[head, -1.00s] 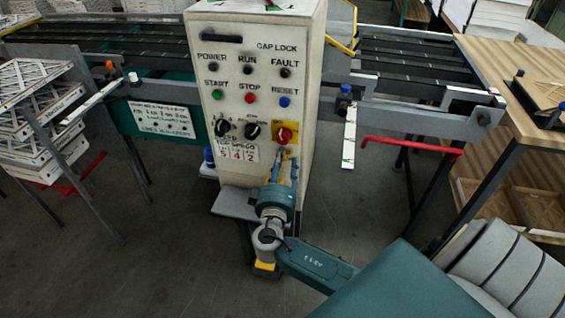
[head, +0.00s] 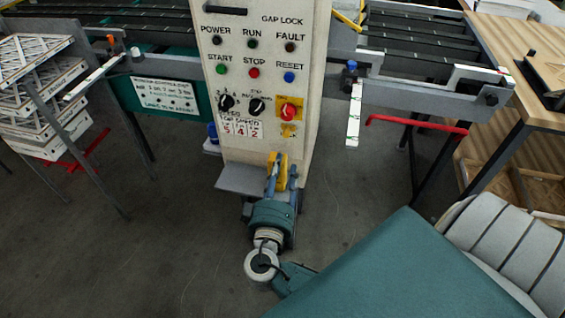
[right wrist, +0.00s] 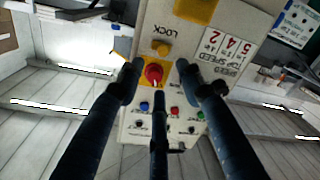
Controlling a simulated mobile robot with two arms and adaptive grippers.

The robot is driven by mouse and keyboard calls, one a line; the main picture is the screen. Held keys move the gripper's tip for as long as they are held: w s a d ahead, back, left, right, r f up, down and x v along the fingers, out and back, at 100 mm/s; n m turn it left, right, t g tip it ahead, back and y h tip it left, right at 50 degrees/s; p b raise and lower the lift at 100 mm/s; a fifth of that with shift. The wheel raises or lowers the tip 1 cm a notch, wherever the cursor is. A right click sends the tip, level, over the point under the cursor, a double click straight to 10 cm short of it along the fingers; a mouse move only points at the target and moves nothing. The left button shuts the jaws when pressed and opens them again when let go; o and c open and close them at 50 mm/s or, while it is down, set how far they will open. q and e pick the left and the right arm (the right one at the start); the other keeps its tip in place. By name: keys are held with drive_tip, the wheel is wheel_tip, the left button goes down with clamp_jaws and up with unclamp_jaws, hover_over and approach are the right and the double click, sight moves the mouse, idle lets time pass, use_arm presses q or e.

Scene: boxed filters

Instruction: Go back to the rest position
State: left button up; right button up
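My right gripper (head: 282,165) is low in front of the control cabinet (head: 262,150), below its panel. Its fingers are spread, with nothing held between them. In the right wrist view its dark fingers (right wrist: 160,78) stand apart, and the red rotary knob (right wrist: 153,74) shows beyond them. In the head view this red knob (head: 288,112) sits on a yellow plate at the panel's lower right, apart from the fingertips. A yellow part (head: 273,178) shows at the fingers; I cannot tell what it belongs to. My left gripper is not in view.
Conveyors (head: 440,62) run out on both sides of the cabinet. A red bar (head: 415,124) juts out at the right, near a wooden table (head: 510,75). Stacked white filter frames (head: 40,95) stand at the left. The grey floor (head: 120,260) is open at the front left.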

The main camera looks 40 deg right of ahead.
idle(0.4)
drive_tip(key=s+a+f+n+g+y, duration=0.15)
drive_tip(key=s+f, duration=0.25)
drive_tip(key=f, duration=0.8)
drive_tip(key=s+f+n+g+y, duration=0.2)
drive_tip(key=s+f+g+y, duration=0.1)
drive_tip(key=f, duration=0.8)
drive_tip(key=s+a+f+n+g+y, duration=0.1)
drive_tip(key=s+f+n+g+y, duration=0.2)
drive_tip(key=f, duration=0.9)
drive_tip(key=s+a+f+m+g+y, duration=0.1)
drive_tip(key=s+a+f, duration=0.1)
drive_tip(key=s+f, duration=0.4)
drive_tip(key=s+a+f+m+g+y, duration=0.1)
drive_tip(key=s+f, duration=0.5)
drive_tip(key=s, duration=0.8)
drive_tip(key=s+a+f+m+g+y, duration=0.2)
drive_tip(key=s+f, duration=0.4)
drive_tip(key=s, duration=0.4)
drive_tip(key=shift+s+a+y, duration=0.2)
drive_tip(key=shift+a+y, duration=0.15)
drive_tip(key=shift+y, duration=0.2)
